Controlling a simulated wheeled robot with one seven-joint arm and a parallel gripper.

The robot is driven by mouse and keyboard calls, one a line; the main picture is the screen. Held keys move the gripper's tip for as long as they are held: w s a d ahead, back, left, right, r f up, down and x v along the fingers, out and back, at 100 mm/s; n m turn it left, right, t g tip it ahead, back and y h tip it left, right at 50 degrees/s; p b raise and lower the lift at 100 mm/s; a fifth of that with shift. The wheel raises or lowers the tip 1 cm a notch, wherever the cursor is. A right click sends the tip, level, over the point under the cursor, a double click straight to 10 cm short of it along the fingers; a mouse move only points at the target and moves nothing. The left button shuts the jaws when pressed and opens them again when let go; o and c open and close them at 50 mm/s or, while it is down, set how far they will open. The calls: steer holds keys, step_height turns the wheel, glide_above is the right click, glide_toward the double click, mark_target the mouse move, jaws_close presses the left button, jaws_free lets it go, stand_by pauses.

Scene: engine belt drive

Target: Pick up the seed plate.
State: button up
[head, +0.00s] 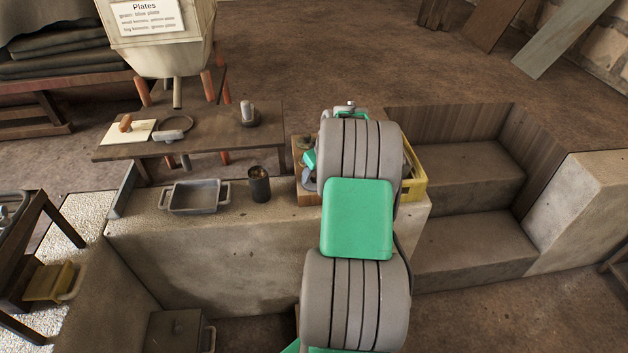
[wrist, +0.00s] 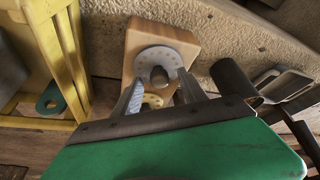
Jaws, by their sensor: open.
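A pale grey disc with small holes around its rim (wrist: 146,57), which looks like a seed plate, lies on a wooden block (wrist: 178,36) in the wrist view. A dark knob or peg stands at its centre. A yellow holed disc (wrist: 152,101) shows nearer, partly hidden by my gripper. My gripper (wrist: 160,78) is open, with one finger on each side of the grey disc's near part. Contact cannot be told. In the head view the block (head: 306,192) is partly visible, and my arm hides most of this spot.
A yellow crate (wrist: 72,50) stands close on the left in the wrist view, with a green holed piece (wrist: 50,97) in it. A dark cup (head: 259,185) and a grey pan (head: 194,196) stand on the stone ledge. A sign headed "Plates" (head: 148,16) hangs behind.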

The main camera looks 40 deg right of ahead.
jaws_close()
stand_by(0.3)
stand_by(0.4)
